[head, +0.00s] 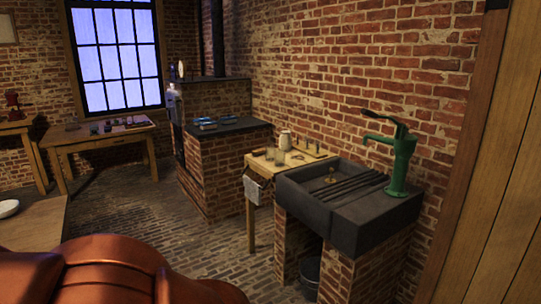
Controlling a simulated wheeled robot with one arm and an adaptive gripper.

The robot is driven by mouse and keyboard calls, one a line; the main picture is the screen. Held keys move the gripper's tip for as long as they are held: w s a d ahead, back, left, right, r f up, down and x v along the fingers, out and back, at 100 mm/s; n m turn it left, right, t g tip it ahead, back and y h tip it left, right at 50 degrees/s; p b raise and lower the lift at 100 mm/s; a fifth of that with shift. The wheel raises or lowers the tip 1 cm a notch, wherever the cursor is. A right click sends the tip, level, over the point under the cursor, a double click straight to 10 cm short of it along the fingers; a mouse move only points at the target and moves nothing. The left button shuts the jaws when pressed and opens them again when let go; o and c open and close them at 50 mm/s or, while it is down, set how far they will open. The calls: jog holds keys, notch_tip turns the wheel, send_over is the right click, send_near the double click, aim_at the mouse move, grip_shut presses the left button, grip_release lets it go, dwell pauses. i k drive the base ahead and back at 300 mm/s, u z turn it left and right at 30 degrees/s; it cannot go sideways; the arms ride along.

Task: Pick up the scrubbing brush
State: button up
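I cannot make out the scrubbing brush for certain in the head view. My gripper is not in view.
A green hand pump (398,160) stands on the sink's right end. A brick stove (212,172) and a wooden table (100,138) under the window are farther back. A bucket (311,271) sits under the sink. The brick floor (140,213) in the middle is clear.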

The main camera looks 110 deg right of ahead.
aim_at(261, 151)
jog(key=z, duration=3.75)
jog(key=i, duration=2.35)
